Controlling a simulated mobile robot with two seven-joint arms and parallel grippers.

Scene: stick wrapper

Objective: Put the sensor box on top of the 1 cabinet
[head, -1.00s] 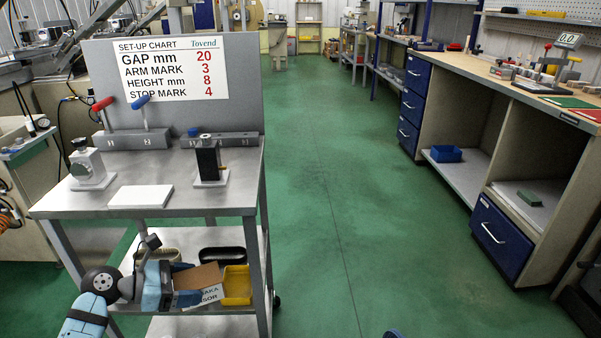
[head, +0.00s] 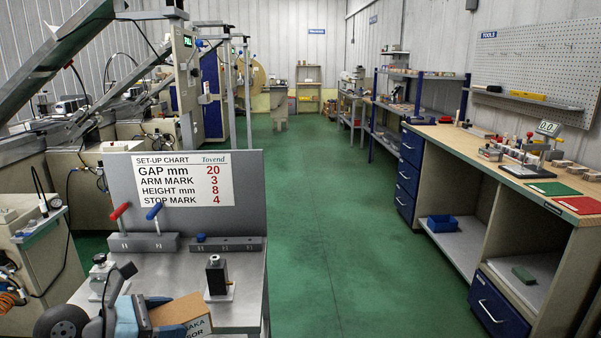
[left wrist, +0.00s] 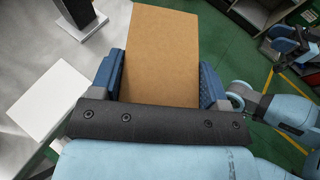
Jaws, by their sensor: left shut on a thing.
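I cannot make out a cabinet marked 1.
The steel table (head: 249,300) carries a set-up chart board (head: 250,185), red and blue levers and a black post block (head: 216,276). A white plate (left wrist: 45,100) lies beside the box in the wrist view. A workbench (head: 465,150) stands right. The green aisle is clear.

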